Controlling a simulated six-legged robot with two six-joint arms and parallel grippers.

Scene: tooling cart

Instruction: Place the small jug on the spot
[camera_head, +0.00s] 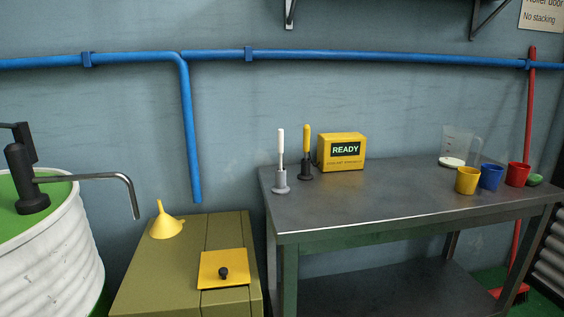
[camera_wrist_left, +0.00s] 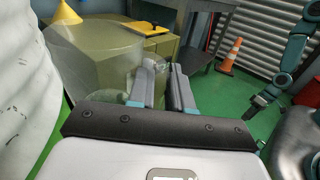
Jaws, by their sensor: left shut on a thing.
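My left gripper (camera_wrist_left: 162,88) is shut on the handle of a clear see-through jug (camera_wrist_left: 92,65). The jug's body is to the left of the fingers in the left wrist view, with the yellow-green cabinet showing through it. Another clear jug (camera_head: 463,143) with marks on its side stands at the back right of the grey workbench (camera_head: 370,202). A pale round patch (camera_head: 452,161) shows at its base; I cannot tell whether it is the spot. My right gripper (camera_wrist_left: 262,104) is at the right of the left wrist view; its jaws are too small to read. Neither gripper shows in the head view.
Yellow (camera_head: 467,181), blue (camera_head: 490,177) and red (camera_head: 518,174) cups stand at the bench's right. A yellow READY box (camera_head: 342,152) and two upright tools stand at its back left. A yellow funnel (camera_head: 164,222) stands on the cabinet (camera_head: 150,285). The bench's middle is clear.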

